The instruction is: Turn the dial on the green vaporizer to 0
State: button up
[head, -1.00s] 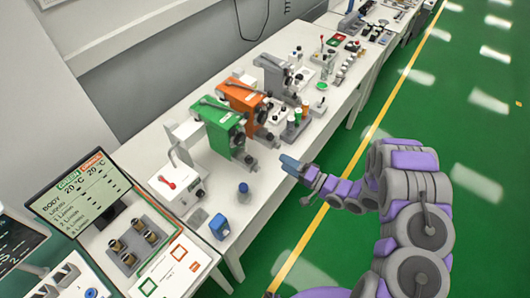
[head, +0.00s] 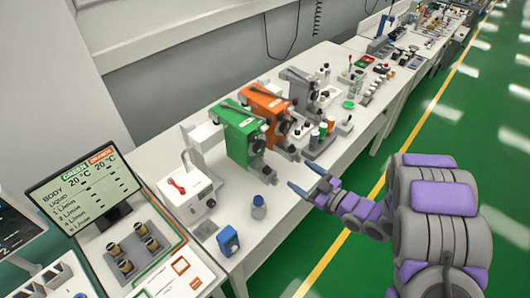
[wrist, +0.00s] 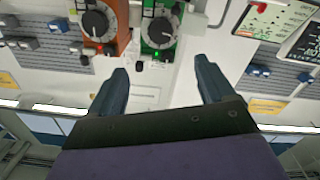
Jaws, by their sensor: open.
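The green vaporizer (head: 236,132) stands on the white bench, left of the orange vaporizer (head: 265,104). Its dark round dial (wrist: 159,31) faces my gripper in the wrist view; its exact setting is too small to read. In the wrist view the orange vaporizer (wrist: 122,18) and its dial (wrist: 95,22) are to the left of the green one. My gripper (head: 301,178) is open and empty, in front of the bench edge and apart from both vaporizers. In the wrist view its two fingers (wrist: 160,82) are spread, with the green dial beyond the gap between them.
A monitor (head: 84,185) stands at the left, near a white device with a red lever (head: 186,192). A small bottle (head: 259,208) and a blue box (head: 228,241) stand on the bench. A grey device (head: 300,92) is right of the orange vaporizer. Green floor is clear at right.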

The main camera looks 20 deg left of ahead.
aim_at(262, 149)
jog(key=x, duration=1.6)
jog(key=shift+w+a, duration=0.1)
jog(key=shift+a, duration=0.15)
jog(key=c, duration=1.1)
